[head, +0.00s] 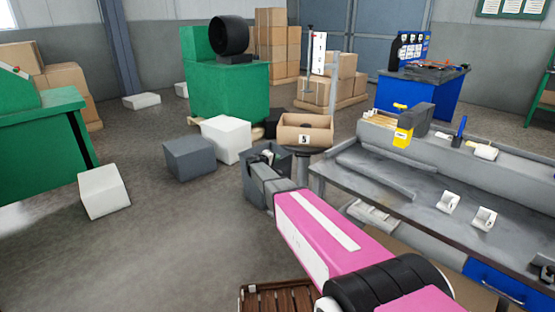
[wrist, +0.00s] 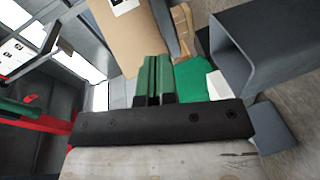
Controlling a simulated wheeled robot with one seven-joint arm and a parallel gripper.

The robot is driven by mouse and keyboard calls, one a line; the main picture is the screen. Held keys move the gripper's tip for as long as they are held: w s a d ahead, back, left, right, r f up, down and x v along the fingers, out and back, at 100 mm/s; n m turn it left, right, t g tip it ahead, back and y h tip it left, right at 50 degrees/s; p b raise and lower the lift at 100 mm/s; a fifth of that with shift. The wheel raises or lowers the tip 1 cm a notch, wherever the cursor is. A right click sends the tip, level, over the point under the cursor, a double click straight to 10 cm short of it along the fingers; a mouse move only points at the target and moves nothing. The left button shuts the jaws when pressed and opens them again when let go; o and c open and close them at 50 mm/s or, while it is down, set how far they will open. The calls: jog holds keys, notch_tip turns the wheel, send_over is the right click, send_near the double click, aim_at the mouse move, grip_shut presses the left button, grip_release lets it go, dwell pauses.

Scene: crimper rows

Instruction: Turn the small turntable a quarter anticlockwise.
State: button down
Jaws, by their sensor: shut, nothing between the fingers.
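The small turntable (head: 318,152) is a dark round top on a stand, left of the long grey workbench in the head view. An open cardboard box (head: 305,136) with a white label marked 5 sits on it and hides most of the top. A cardboard surface with a white label, probably this box (wrist: 118,40), shows in the wrist view. My gripper (wrist: 152,62) is shut and empty, its green fingers together beside that cardboard; I cannot tell whether they touch. In the head view, my arm reaches toward the turntable's near left side, and the fingertips are hard to make out.
The grey workbench (head: 400,205) is at right, with small white parts and a yellow-handled tool (head: 403,135). White (head: 227,139) and grey (head: 189,157) blocks stand on the floor left of the turntable. A green cabinet (head: 230,92) is behind. Floor at left is mostly open.

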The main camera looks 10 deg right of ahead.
aim_at(299, 156)
jog(key=x, duration=0.3)
jog(key=s+d+x, duration=0.1)
jog(key=x, duration=0.5)
jog(key=shift+s+d+f, duration=0.2)
jog(key=shift+d, duration=0.05)
jog(key=shift+d+f, duration=0.15)
jog(key=shift+d, duration=0.4)
jog(key=shift+s+d, duration=0.1)
jog(key=d, duration=0.1)
jog(key=s+d, duration=0.1)
jog(key=shift+s+d, duration=0.2)
jog(key=shift+d, duration=0.1)
jog(key=shift+a, duration=0.1)
